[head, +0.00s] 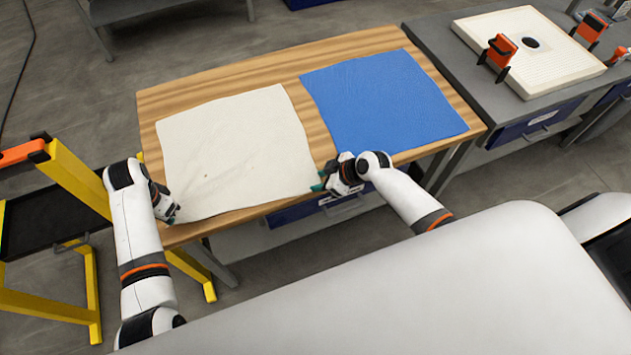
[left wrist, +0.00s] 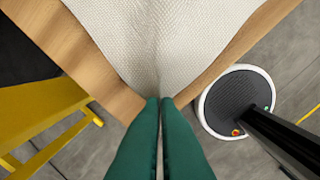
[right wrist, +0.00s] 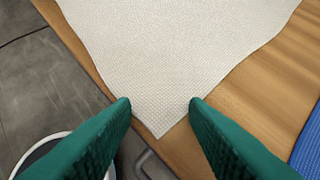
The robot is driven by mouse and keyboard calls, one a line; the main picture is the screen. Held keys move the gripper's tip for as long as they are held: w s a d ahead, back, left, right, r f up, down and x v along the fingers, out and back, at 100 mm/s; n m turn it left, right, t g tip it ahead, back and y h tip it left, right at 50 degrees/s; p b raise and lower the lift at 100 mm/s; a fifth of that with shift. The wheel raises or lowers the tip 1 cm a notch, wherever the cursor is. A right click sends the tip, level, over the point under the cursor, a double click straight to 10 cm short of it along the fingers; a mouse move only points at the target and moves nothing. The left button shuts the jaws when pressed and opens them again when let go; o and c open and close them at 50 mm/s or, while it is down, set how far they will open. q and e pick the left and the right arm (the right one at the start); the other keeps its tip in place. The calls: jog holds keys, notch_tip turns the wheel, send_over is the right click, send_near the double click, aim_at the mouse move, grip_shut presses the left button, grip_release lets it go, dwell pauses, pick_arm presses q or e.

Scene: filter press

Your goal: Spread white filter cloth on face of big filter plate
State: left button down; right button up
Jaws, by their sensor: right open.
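The white filter cloth (head: 235,150) lies nearly flat on the wooden table's left part. My left gripper (head: 174,214) is shut on its near left corner; in the left wrist view the green fingers (left wrist: 160,100) are together and the cloth folds between them. My right gripper (head: 320,184) is open at the near right corner. In the right wrist view its fingers (right wrist: 160,102) stand apart on either side of the corner, which points between them. The big cream filter plate (head: 500,60) lies on the grey bench at the right, with a dark hole in its face.
A blue cloth (head: 385,100) lies on the wooden table (head: 215,93) right of the white cloth. Orange clamps (head: 500,50) stand at the plate's edges. A yellow frame (head: 75,185) with a black tray stands at the left.

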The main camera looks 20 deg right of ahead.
jog(key=shift+c, duration=0.3)
grip_shut()
jog(key=shift+r, duration=2.45)
